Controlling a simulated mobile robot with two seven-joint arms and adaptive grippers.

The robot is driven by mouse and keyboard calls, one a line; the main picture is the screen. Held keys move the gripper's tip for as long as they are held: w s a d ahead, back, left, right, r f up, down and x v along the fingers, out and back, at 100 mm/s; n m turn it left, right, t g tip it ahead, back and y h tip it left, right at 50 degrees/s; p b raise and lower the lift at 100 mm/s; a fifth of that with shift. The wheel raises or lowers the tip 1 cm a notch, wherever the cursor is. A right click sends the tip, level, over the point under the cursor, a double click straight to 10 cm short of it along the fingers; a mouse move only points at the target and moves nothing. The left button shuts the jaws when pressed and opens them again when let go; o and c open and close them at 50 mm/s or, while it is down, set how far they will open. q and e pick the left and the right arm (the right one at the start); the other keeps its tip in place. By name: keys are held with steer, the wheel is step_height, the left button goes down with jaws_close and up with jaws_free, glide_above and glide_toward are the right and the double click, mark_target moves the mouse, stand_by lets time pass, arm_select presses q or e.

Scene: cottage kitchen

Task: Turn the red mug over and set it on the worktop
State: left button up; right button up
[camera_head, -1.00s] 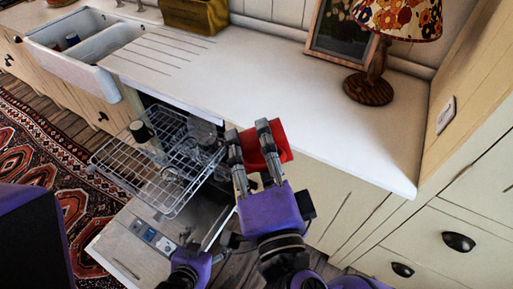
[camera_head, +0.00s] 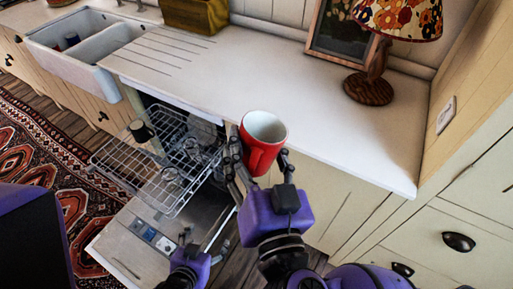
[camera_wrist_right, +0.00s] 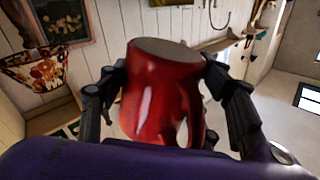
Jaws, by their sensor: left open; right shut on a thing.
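The red mug (camera_head: 262,150) has a white inside. In the head view it is upright, its open mouth up and its handle toward me. My right gripper (camera_head: 260,168) is shut on its sides, one finger on each side. The mug overlaps the front edge of the worktop (camera_head: 330,128) in the picture; I see no clear contact with it. In the right wrist view, which is upside down, the mug (camera_wrist_right: 160,90) sits between the fingers with its flat base at the top. My left gripper (camera_head: 205,240) is open and empty, low by the dishwasher door; its fingers show poorly.
The open dishwasher rack (camera_head: 160,165) holds several glasses and a dark cup. A lamp (camera_head: 375,70) and a framed picture (camera_head: 342,30) stand at the back right. The sink (camera_head: 85,45) is at the left.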

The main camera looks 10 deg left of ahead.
steer(key=shift+n, duration=1)
